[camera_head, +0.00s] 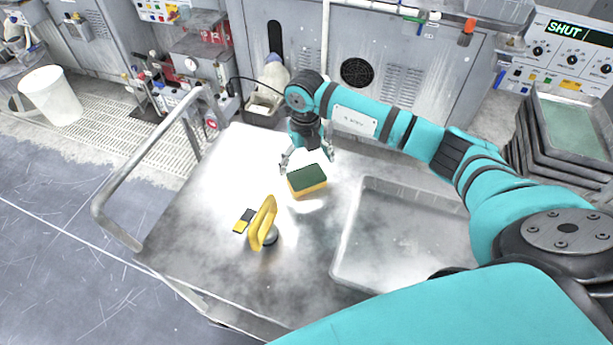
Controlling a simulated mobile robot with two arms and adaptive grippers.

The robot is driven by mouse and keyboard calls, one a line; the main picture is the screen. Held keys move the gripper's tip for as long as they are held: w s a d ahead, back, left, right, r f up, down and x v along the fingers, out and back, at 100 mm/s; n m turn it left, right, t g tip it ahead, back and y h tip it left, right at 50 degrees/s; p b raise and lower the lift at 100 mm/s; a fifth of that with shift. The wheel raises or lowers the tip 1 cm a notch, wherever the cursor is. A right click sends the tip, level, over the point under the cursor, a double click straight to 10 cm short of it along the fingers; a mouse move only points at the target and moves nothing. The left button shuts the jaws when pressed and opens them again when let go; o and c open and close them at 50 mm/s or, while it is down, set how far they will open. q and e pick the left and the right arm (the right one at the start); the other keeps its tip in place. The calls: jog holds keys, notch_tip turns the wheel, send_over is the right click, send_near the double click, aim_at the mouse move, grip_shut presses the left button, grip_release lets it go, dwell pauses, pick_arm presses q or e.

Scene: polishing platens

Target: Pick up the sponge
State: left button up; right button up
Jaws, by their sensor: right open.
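The sponge (307,181) is yellow with a dark green top. It lies on the metal cart top (200,215), near the middle of the view. My right gripper (307,162) points down just behind the sponge, with its fingers spread apart and nothing between them. One finger shows left of the sponge and the other right of it, both close to its far edge. I cannot tell whether they touch it. My left gripper does not show.
A yellow-handled tool (264,224) stands in front of the sponge, beside a small black and yellow piece (243,221). A shallow metal tray (385,240) lies to the right. A rail (150,150) edges the cart's left side. Stacked trays (570,130) stand at far right.

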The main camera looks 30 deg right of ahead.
aim_at(305, 173)
jog(key=shift+a+f+p, duration=0.1)
jog(key=shift+f+p, duration=0.2)
jog(key=shift+f, duration=0.1)
notch_tip(305, 173, down, 4)
jog(key=shift+r+p, duration=0.2)
jog(key=shift+p, duration=0.4)
jog(key=shift+f, duration=0.35)
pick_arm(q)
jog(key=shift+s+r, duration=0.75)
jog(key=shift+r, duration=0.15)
pick_arm(e)
jog(key=c, duration=0.5)
notch_tip(305, 173, up, 9)
jog(key=shift+r+b, duration=0.1)
jog(key=shift+b, duration=1.05)
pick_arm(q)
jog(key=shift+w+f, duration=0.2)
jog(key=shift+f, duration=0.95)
pick_arm(e)
jog(key=shift+r, duration=0.45)
